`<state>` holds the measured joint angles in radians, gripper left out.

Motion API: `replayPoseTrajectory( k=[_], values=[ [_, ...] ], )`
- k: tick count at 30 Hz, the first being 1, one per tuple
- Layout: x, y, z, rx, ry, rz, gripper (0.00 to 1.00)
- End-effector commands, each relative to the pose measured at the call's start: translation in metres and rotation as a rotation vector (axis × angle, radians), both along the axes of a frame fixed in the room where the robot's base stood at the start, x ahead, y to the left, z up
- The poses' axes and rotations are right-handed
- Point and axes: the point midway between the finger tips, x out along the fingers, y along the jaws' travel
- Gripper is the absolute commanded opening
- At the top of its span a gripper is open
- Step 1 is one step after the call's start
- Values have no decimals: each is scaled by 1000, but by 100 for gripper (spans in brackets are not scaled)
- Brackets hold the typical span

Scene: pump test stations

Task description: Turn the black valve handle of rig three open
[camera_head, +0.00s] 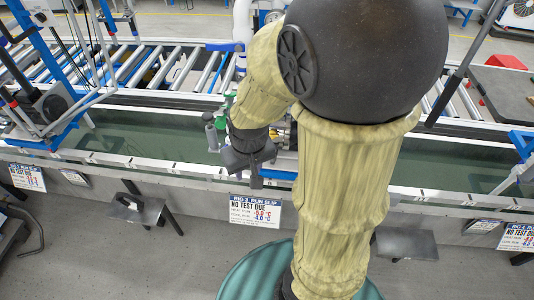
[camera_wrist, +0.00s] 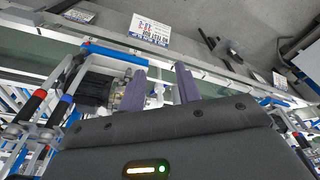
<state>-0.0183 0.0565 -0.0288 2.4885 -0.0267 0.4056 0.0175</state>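The rig three station shows in the head view above the white run slip (camera_head: 255,210) marked "RIG 3". My gripper (camera_head: 255,176) is over that station, pointing down, and hides much of it along with my arm. In the wrist view my two purple-grey fingers (camera_wrist: 160,88) stand apart, with pale fittings seen beyond the gap and nothing clearly held. A dark block-shaped unit (camera_wrist: 93,88) lies left of the fingers. Two black grips, one with a red band (camera_wrist: 31,104) and one with a blue band (camera_wrist: 59,109), are farther left. I cannot tell which part is the valve handle.
A roller conveyor (camera_head: 185,68) runs behind the dark green trough (camera_head: 120,130). A grey shelf (camera_head: 137,209) sticks out in front at the left, another (camera_head: 405,243) at the right. A blue-framed rig (camera_head: 50,100) stands at left. Open floor lies in front.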

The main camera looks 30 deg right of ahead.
Motion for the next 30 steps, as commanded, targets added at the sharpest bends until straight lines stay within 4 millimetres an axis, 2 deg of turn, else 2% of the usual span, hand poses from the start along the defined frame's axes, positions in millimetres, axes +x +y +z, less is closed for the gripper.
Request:
replayPoseTrajectory(
  k=[1, 8, 18, 24, 30],
  values=[
    [12, -3, -22, -11, 25, -2, 34],
    [75, -24, -97, -122, 176, -22, 34],
    [162, -68, -208, -439, 371, -93, 34],
    [206, -83, -259, -678, 433, -147, 34],
    [243, -80, -282, -929, 443, -202, 34]
  ],
)
